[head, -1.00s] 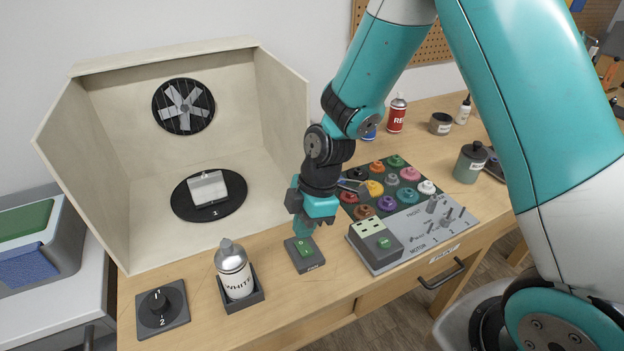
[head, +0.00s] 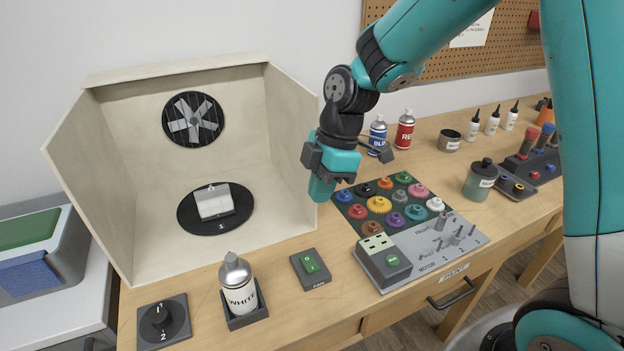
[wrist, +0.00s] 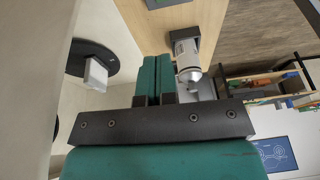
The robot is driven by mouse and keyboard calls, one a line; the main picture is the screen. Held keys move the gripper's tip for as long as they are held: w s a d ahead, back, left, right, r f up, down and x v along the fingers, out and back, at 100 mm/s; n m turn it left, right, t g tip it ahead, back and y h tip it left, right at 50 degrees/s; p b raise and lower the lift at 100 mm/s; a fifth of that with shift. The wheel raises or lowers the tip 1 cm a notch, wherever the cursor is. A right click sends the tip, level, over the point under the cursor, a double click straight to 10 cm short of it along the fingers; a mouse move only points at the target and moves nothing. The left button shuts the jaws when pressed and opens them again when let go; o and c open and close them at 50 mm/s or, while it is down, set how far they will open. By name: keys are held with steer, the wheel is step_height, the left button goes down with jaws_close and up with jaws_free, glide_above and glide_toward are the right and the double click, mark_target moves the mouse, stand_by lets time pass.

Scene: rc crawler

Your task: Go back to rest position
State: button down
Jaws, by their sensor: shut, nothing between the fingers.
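My gripper (head: 322,188) is shut and empty in the head view. It hangs in the air at the right side of the spray booth, above the workbench, apart from everything below it. In the wrist view its two teal fingers (wrist: 157,78) lie together with nothing between them. My teal arm reaches in from the right and top of the head view.
The open booth (head: 75,165) holds a fan and a turntable (head: 185,222) with a pale block. A white can (head: 238,290), green-button fan switch (head: 311,264), dial (head: 161,318) and gear board (head: 447,262) sit on the bench. Blue (head: 377,133) and red cans (head: 404,130) stand behind.

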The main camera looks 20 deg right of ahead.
steer(key=s+a+r+m, duration=0.2)
steer(key=s+r+m, duration=0.2)
steer(key=s, duration=0.5)
steer(key=s+a+r+m, duration=0.1)
steer(key=s+r+m, duration=0.4)
steer(key=s, duration=0.5)
steer(key=shift+s+a+r+m+t+y, duration=0.2)
steer(key=shift+s+a+m+t+y, duration=0.15)
steer(key=shift+m, duration=0.85)
